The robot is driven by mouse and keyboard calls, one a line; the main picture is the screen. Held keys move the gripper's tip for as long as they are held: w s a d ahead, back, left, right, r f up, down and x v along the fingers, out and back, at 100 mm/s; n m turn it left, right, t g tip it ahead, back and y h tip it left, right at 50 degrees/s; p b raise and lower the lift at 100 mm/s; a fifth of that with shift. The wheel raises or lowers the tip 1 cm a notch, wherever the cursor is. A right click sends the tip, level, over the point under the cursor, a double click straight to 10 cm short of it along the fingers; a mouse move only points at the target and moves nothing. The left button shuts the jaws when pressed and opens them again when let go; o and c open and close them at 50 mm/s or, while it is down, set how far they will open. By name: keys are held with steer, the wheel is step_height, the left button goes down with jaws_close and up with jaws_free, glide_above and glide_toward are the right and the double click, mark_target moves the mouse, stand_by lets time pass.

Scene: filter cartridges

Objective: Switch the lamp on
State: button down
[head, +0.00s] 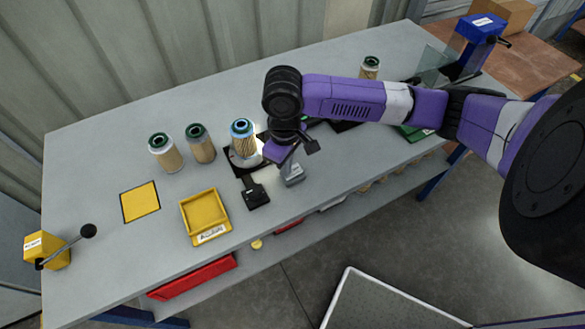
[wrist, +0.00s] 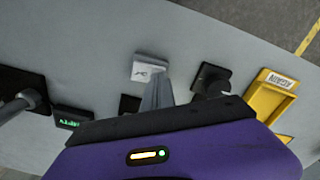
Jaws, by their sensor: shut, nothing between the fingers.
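A small grey box (head: 292,181) with a dark symbol on its face stands near the front of the bench, and it also shows in the wrist view (wrist: 149,66). It looks like a switch box; its switch position is too small to tell. My gripper (wrist: 157,86) is shut and empty, its grey fingertips right at the near edge of this box. I cannot tell whether they touch. A blue-topped filter cartridge (head: 243,136) stands on a round pale base with a bright white glow around it. This looks like the lamp's light, partly hidden by my gripper.
Two green-topped cartridges (head: 201,145) stand left of the glow. A yellow square (head: 140,202), a yellow tray (head: 205,216) and a yellow lever box (head: 46,250) lie further left. A black box (head: 255,196) sits beside the grey box. A green display (wrist: 68,121) shows at left.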

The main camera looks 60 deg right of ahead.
steer(key=shift+r, duration=0.1)
step_height(320, 180, up, 5)
steer(key=p, duration=0.8)
steer(key=shift+r, duration=0.9)
